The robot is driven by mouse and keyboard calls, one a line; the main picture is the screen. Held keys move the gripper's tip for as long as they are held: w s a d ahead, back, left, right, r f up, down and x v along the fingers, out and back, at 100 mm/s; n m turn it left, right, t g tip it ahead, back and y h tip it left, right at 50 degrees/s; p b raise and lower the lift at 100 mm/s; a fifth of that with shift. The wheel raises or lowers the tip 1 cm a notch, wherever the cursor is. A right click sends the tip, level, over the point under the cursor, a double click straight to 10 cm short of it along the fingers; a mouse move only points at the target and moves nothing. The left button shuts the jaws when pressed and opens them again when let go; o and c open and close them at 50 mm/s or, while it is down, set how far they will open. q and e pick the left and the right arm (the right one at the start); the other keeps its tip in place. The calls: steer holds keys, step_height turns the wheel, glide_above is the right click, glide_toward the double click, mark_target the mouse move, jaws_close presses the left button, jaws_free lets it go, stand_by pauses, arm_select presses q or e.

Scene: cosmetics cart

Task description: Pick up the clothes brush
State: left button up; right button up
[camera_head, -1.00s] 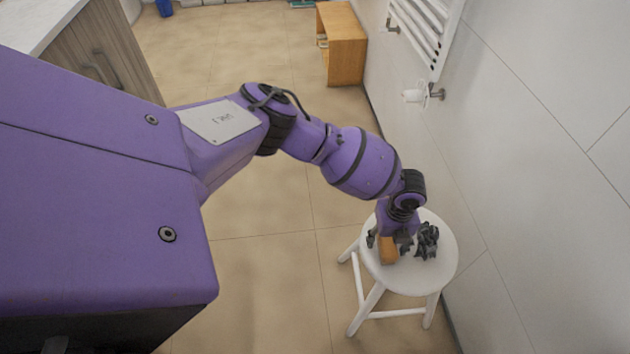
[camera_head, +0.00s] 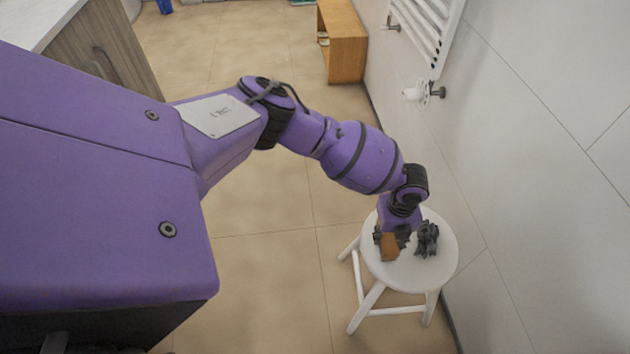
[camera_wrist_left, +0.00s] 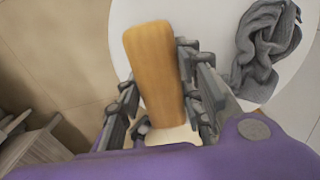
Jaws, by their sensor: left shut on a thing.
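The clothes brush is a wooden block (camera_head: 389,248) at the left part of the white stool's seat. It also shows in the left wrist view as a long light-brown wooden body (camera_wrist_left: 154,70) running between the fingers. My left gripper (camera_head: 391,238) reaches down over the stool. In the left wrist view its fingers (camera_wrist_left: 165,98) stand on both sides of the brush, shut on it. The underside of the brush is hidden, and I cannot tell whether it touches the seat. My right gripper is not in view.
The round white stool (camera_head: 408,275) stands close to the tiled wall at right. A crumpled dark grey cloth (camera_head: 427,239) lies on its seat, right of the gripper; it also shows in the wrist view (camera_wrist_left: 266,48). A wooden bench (camera_head: 342,45) and white radiator (camera_head: 432,25) are farther back.

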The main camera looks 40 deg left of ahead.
arm_select(q)
steer(key=s+d+r, duration=0.1)
steer(key=r, duration=0.1)
steer(key=s+d+r+p, duration=0.1)
steer(key=r, duration=0.2)
steer(key=s+r+p, duration=0.1)
steer(key=r, duration=0.1)
steer(key=shift+s+d+r, duration=0.2)
steer(key=shift+d+r, duration=0.05)
steer(key=shift+d, duration=0.15)
steer(key=s+d+r+p, duration=0.1)
steer(key=s+d+r, duration=0.3)
steer(key=s, duration=0.3)
steer(key=shift+s+d+p, duration=0.3)
steer(key=shift+s+d, duration=0.05)
steer(key=shift+d, duration=0.45)
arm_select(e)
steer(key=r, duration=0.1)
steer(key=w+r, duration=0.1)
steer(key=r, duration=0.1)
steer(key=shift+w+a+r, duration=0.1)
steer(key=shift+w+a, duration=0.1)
arm_select(q)
steer(key=shift+r, duration=0.1)
